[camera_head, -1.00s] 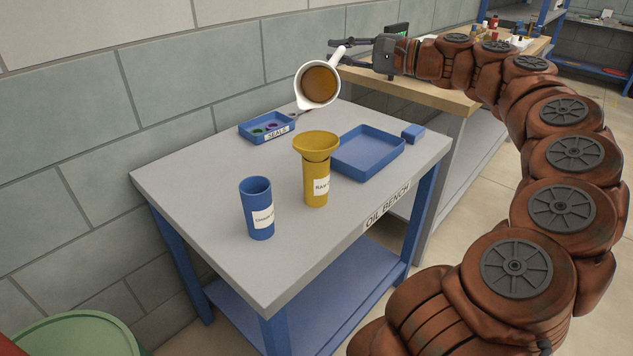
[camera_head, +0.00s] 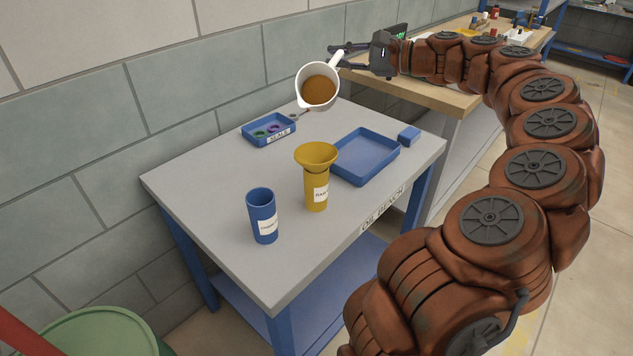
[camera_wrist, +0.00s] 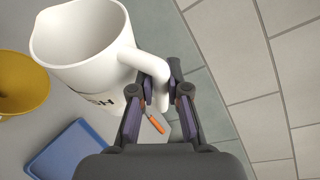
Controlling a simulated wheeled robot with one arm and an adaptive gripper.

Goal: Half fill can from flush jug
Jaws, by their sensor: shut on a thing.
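The white flush jug (camera_head: 304,100) is in the air above the back of the bench, tilted so that its mouth faces the head camera. Brown liquid (camera_head: 319,90) shows inside; no stream leaves it. My gripper (camera_head: 342,54) is shut on its handle; the wrist view shows the fingers (camera_wrist: 163,98) around the handle and part of the lettering on the jug (camera_wrist: 85,60). A yellow can (camera_head: 316,193) stands upright on the bench with a yellow funnel (camera_head: 316,154) in its top. A blue can (camera_head: 262,215) stands to its left, upright. I cannot see either can's contents.
The grey bench (camera_head: 215,195) also holds a blue seals tray (camera_head: 270,135) at the back, an empty blue tray (camera_head: 367,158) and a small blue block (camera_head: 409,136) at the right. A wall runs behind it. A green round container (camera_head: 100,335) stands at the front left.

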